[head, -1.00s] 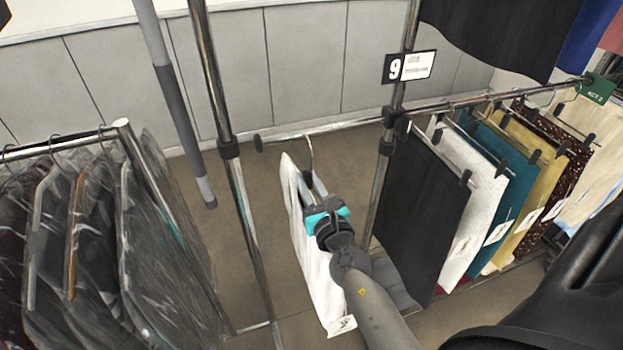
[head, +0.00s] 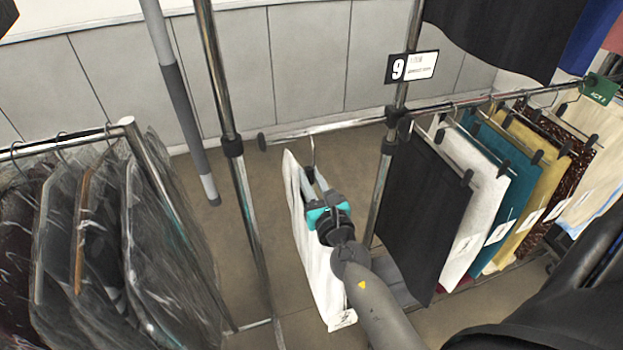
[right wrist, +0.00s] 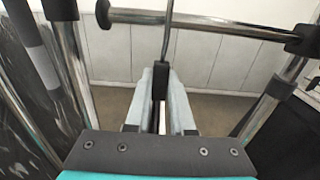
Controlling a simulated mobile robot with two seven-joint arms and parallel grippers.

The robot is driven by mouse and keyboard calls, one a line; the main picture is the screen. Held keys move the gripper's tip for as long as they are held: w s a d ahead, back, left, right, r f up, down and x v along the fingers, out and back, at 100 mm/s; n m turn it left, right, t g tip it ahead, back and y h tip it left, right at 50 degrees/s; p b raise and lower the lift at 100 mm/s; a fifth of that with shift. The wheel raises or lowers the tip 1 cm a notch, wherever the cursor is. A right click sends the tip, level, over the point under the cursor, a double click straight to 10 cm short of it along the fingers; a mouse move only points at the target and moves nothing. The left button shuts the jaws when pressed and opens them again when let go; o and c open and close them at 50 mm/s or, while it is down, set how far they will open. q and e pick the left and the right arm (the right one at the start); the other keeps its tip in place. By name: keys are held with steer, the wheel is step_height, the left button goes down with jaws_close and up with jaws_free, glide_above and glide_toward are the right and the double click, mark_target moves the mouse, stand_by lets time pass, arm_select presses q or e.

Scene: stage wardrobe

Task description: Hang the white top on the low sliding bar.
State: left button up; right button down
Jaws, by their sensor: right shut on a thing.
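The white top (head: 318,275) hangs from a hanger with a thin metal hook (head: 313,150). My right gripper (head: 315,180) is shut on the hanger just below its hook; in the right wrist view its fingers (right wrist: 160,90) close around the hanger's dark neck. The low sliding bar (head: 335,126) runs just above, its free left end capped in black. In the right wrist view the hook's wire crosses in front of the bar (right wrist: 225,27), and its top is cut off. I cannot tell whether the hook rests on the bar. My left gripper is not in view.
Skirts and other pieces (head: 425,215) hang on the bar's right part beyond an upright (head: 380,190) with a sign "9" (head: 411,67). A chrome post (head: 232,150) stands left of the top. A rack of plastic-covered garments (head: 95,240) is at left. The bar's left stretch is otherwise bare.

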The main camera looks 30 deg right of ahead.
steer(key=shift+x, duration=3.25)
steer(key=shift+w+r, duration=0.1)
steer(key=shift+f+b, duration=1.75)
steer(key=shift+f, duration=0.05)
steer(key=c, duration=0.7)
jaws_free()
